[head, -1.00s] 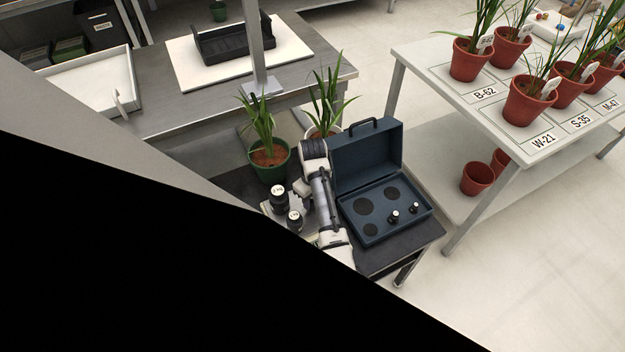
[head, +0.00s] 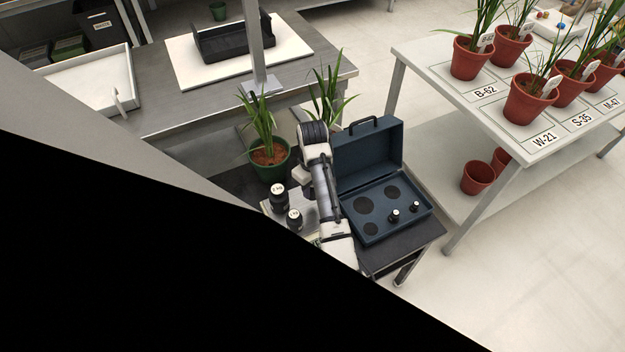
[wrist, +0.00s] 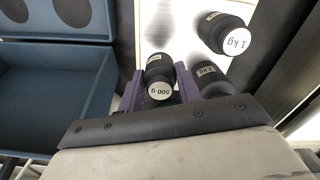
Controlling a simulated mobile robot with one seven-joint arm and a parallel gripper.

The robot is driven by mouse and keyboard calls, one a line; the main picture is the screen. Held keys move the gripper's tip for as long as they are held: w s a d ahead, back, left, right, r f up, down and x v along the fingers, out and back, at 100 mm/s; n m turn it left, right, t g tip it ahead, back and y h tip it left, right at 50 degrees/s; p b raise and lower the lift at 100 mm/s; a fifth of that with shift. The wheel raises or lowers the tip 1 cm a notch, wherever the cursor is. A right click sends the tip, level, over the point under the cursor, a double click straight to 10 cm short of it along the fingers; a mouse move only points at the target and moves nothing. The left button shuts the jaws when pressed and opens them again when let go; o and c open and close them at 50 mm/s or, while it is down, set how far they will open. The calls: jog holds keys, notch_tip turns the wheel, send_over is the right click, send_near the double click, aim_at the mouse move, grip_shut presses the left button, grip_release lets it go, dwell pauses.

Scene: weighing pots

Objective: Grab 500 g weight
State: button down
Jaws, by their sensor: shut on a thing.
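The 500 g weight (wrist: 160,78) is a black, round-shouldered weight with a white "500 g" label, seen in the wrist view. My gripper (wrist: 160,92) has its purple fingers on either side of it and is shut on it. A black weight labelled 1 kg (wrist: 229,36) stands at the upper right. Another black weight (wrist: 209,78) stands just right of my right finger, its label hard to read. In the head view two black weights, one behind (head: 279,197) and one in front (head: 294,218), stand left of my arm. My fingers and the 500 g weight are hidden there.
An open blue case (head: 385,215) with round recesses and two small weights stands right of my arm; its edge (wrist: 112,70) is close left of my gripper. A potted plant in a green pot (head: 270,165) stands behind the weights. A pale table (head: 425,65) holds several plants.

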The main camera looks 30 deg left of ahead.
notch_tip(320, 180, up, 15)
jog(key=p, duration=0.8)
jog(key=shift+p, duration=0.4)
jog(key=shift+w, duration=0.1)
